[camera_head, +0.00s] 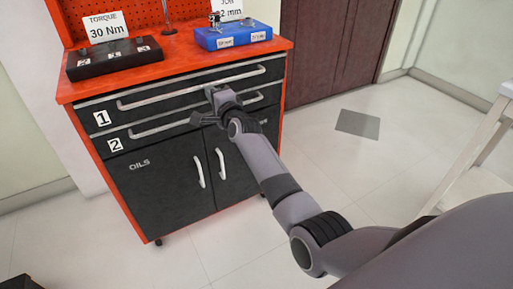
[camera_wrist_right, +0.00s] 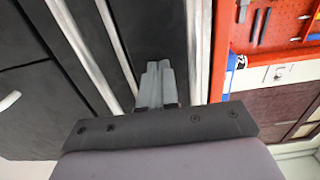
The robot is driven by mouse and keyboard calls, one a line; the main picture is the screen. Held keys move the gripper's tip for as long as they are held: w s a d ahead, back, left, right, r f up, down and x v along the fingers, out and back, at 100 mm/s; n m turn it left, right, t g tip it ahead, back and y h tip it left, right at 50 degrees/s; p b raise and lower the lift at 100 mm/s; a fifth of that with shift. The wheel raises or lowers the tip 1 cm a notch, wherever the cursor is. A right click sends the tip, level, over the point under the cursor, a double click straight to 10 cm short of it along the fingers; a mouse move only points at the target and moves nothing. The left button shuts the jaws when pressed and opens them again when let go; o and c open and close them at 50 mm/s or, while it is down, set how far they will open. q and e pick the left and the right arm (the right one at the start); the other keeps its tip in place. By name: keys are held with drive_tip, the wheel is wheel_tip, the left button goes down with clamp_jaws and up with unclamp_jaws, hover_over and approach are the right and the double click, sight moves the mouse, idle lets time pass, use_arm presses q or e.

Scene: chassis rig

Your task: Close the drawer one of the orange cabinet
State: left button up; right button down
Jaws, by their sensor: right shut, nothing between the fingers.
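The orange cabinet (camera_head: 140,228) has dark drawer fronts. Drawer one (camera_head: 185,88), marked 1, is the top one and has a long silver handle (camera_head: 190,86). Its front looks nearly flush under the orange top; I cannot tell whether a small gap is left. My right gripper (camera_head: 212,93) is shut and empty, at the front of drawer one, just below its handle. In the right wrist view the closed fingers (camera_wrist_right: 157,68) point at the dark front between two silver handles; contact is unclear. My left gripper is not in view.
Drawer two (camera_head: 165,122) lies below, above two doors (camera_head: 170,185) with white handles. A blue box (camera_head: 232,36) and a black tray (camera_head: 113,60) stand on the top. A white stool-like piece (camera_head: 490,140) is at the right. The floor in front is clear.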

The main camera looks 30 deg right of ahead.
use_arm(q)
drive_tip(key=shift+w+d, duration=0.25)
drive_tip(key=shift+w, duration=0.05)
use_arm(e)
drive_tip(key=shift+w+r, duration=0.4)
drive_tip(key=shift+w, duration=0.2)
drive_tip(key=shift+d, duration=0.1)
